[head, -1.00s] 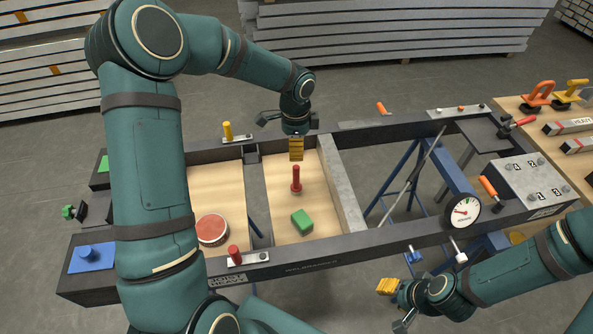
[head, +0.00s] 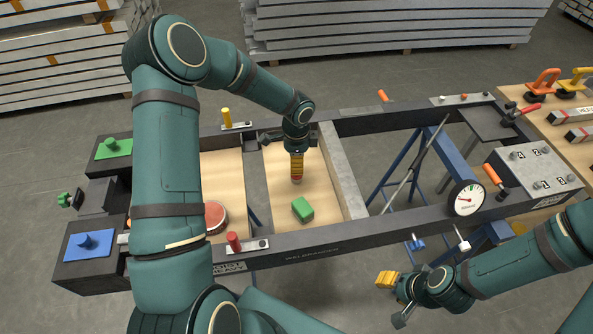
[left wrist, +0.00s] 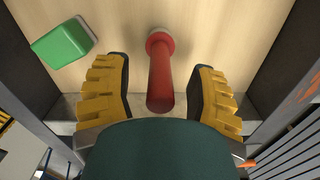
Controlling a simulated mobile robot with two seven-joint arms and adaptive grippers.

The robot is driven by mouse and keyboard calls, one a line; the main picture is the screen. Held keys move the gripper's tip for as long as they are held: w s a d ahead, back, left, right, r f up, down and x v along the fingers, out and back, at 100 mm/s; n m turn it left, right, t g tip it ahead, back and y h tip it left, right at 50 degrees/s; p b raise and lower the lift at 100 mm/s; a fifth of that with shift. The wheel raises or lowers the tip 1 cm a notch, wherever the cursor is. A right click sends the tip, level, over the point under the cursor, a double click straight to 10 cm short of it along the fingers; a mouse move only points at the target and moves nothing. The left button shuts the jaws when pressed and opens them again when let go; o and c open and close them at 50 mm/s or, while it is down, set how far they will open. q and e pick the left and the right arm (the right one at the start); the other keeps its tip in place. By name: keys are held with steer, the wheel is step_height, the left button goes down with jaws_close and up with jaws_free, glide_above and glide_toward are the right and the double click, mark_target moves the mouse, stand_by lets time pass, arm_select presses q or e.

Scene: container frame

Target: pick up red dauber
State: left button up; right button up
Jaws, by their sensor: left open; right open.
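The red dauber (left wrist: 161,75) stands upright on the pale wooden panel (head: 336,198) inside the frame. In the head view my left gripper (head: 296,166) is over it and hides most of it; only a little red shows below the yellow finger. In the left wrist view the dauber's handle lies between the two yellow fingers, with a gap on both sides. My left gripper is open and holds nothing. My right gripper (head: 388,297) is open and empty, in front of the frame's near rail.
A green block (head: 303,210) lies on the panel close to the dauber. A grey metal bar (head: 343,170) bounds the panel on the right. A round red pad (head: 215,215) is partly behind my left arm. A red knob (head: 234,243) stands on the near rail.

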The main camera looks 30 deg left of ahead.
arm_select(q)
step_height(320, 180, down, 2)
steer(key=shift+f, duration=0.15)
jaws_close()
steer(key=shift+r, duration=0.2)
